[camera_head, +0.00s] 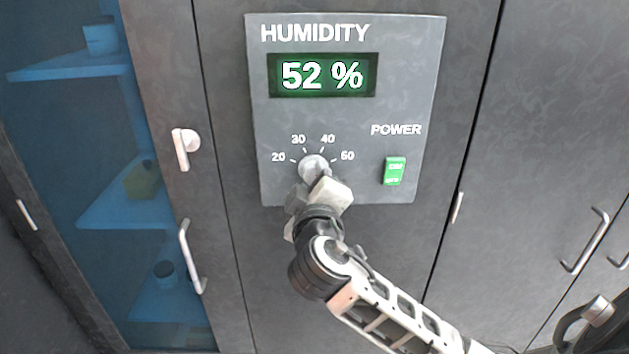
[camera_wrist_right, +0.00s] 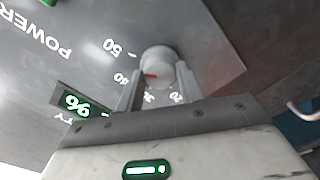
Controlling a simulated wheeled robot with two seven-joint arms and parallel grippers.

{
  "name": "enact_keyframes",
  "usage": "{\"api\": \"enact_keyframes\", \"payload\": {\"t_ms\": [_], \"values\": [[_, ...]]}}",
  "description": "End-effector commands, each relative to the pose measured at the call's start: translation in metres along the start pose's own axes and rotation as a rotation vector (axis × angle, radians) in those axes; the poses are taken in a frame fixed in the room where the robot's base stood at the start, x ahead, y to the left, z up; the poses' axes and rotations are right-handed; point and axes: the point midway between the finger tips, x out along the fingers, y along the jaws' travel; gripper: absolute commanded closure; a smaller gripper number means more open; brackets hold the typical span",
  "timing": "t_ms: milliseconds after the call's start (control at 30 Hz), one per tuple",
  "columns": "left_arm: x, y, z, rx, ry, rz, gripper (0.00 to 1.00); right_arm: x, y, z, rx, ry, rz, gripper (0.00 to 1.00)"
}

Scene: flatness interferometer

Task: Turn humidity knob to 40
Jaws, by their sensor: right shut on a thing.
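The humidity knob (camera_head: 313,166) is a round light-grey dial low on the grey control panel (camera_head: 415,65). Numbers from 20 upward arc over it. The green display (camera_head: 322,75) above reads 52 %. My right gripper (camera_head: 318,184) reaches up from below and is shut on the knob, partly covering it. In the right wrist view the knob (camera_wrist_right: 158,64) sits between the two fingers (camera_wrist_right: 159,82). A red mark on it faces roughly toward the 40 label (camera_wrist_right: 121,78); its exact angle is hard to tell. My left gripper is not in view.
A green power switch (camera_head: 394,171) sits right of the knob on the same panel. A blue-tinted glass door with shelves (camera_head: 75,68) and a handle (camera_head: 190,257) stand at the left. Dark cabinet doors with a curved handle (camera_head: 586,242) are at the right.

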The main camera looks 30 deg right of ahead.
Motion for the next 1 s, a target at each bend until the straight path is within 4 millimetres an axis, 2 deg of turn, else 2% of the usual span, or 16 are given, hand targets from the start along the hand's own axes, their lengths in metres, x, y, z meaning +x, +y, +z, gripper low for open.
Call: {"api": "enact_keyframes", "payload": {"t_ms": [500, 1000], "values": [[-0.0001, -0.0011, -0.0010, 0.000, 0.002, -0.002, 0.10, 0.0002, 0.0008, -0.0003, -0.413, 0.000, 0.002, 0.86], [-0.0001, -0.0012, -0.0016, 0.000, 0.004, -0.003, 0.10, 0.0002, 0.0008, -0.0004, -0.573, 0.001, 0.002, 0.86]]}}
